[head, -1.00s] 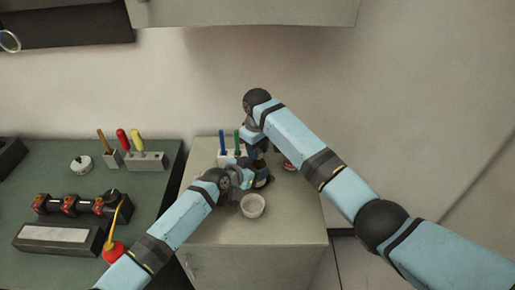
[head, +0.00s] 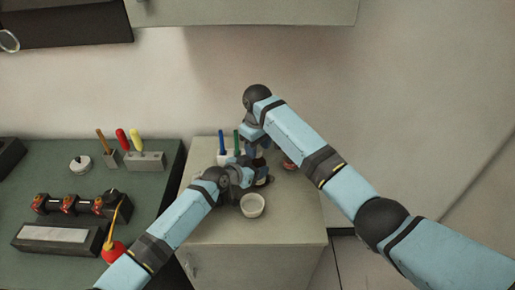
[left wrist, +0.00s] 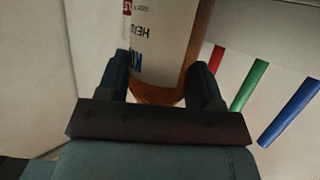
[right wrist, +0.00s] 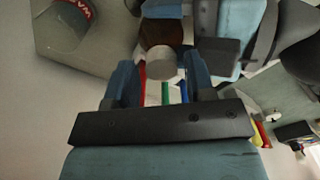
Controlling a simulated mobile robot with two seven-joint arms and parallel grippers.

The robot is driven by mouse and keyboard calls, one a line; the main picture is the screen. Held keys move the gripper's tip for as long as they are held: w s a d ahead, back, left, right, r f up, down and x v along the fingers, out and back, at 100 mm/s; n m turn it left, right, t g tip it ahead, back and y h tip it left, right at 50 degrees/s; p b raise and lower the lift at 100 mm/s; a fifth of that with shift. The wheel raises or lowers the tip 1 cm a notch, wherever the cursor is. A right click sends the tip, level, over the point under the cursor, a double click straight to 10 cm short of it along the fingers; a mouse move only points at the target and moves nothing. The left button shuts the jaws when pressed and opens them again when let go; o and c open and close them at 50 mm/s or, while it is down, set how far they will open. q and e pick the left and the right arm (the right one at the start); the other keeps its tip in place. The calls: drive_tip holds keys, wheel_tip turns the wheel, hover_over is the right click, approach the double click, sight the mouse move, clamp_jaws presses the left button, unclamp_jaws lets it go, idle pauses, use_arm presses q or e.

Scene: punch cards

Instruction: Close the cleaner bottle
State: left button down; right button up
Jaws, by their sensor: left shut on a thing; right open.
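The cleaner bottle is brown with a white label; in the left wrist view the bottle (left wrist: 162,45) stands between my left fingers. My left gripper (left wrist: 165,88) is shut on its body. In the right wrist view a round white cap (right wrist: 163,64) shows at the brown top of the bottle (right wrist: 162,35). My right gripper (right wrist: 160,85) is open, with a finger on either side of the cap. I cannot tell how far the cap is screwed down. In the head view the bottle (head: 260,157) is mostly hidden by both grippers.
A white bowl (head: 252,206) stands in front of the bottle on the cabinet top (head: 292,222). Blue and green markers (head: 236,142) stand behind in a white holder. A small red-and-white container (head: 288,163) is at the right. A green workbench (head: 150,200) with tools lies left.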

use_arm(q)
drive_tip(key=shift+s+f, duration=0.1)
drive_tip(key=shift+f, duration=0.1)
use_arm(e)
wheel_tip(320, 180, up, 11)
drive_tip(key=shift+a+r, duration=0.1)
use_arm(q)
drive_tip(key=shift+c, duration=1)
unclamp_jaws()
drive_tip(key=b+v, duration=0.1)
drive_tip(key=v, duration=1.3)
use_arm(e)
drive_tip(key=shift+f, duration=0.6)
